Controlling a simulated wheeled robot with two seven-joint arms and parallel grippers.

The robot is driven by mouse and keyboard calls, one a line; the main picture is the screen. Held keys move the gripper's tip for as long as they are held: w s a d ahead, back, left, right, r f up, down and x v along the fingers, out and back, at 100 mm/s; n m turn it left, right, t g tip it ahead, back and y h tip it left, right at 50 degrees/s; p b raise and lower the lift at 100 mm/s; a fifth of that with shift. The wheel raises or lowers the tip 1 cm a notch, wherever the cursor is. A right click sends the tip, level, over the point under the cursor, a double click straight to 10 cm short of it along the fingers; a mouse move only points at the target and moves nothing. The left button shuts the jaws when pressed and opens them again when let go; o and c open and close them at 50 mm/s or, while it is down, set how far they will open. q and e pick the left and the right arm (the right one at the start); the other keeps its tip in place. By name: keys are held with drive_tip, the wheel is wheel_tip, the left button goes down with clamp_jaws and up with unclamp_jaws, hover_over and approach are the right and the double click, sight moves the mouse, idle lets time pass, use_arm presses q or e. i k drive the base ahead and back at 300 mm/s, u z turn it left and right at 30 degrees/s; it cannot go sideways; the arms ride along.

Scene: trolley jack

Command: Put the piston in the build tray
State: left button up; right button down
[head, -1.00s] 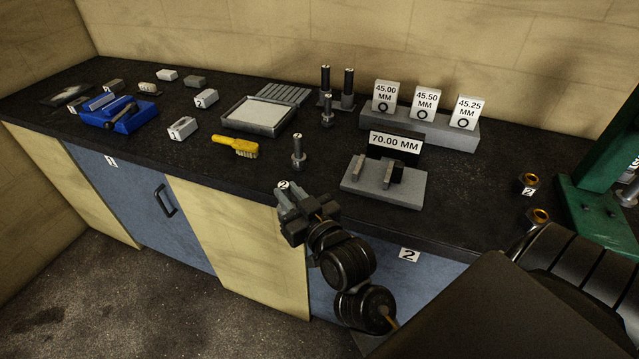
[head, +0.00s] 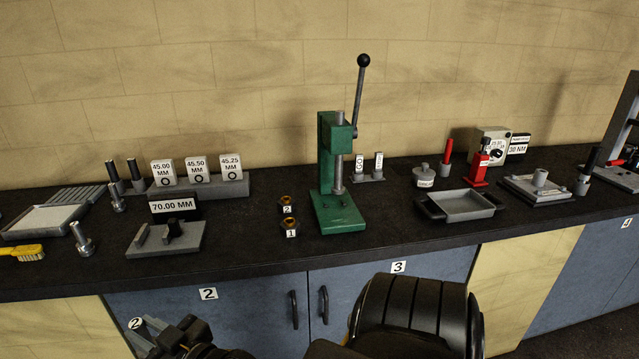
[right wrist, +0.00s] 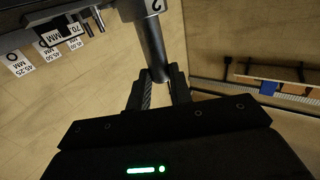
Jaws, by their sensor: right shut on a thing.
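My right gripper (head: 172,338) is at the lower left of the head view, in front of the bench. It is shut on a grey metal piece with a round shaft and a wider end marked 2, which I take for the piston (head: 139,324). In the right wrist view the shaft (right wrist: 152,48) stands between the fingers (right wrist: 160,90). The build tray appears to be the shallow grey tray with dark handles (head: 466,206), on the bench right of the green press, and looks empty. My left gripper is not in view.
The green press (head: 338,212) with its tall lever stands between the held piece and the tray. The 70.00 MM gauge (head: 168,238) and a metal post (head: 83,240) stand further left. The bench front before the tray is clear.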

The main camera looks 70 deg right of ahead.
sight(447, 210)
drive_tip(key=z, duration=1.5)
drive_tip(key=i, duration=0.95)
drive_tip(key=z, duration=0.85)
drive_tip(key=i, duration=0.45)
drive_tip(key=z, duration=0.05)
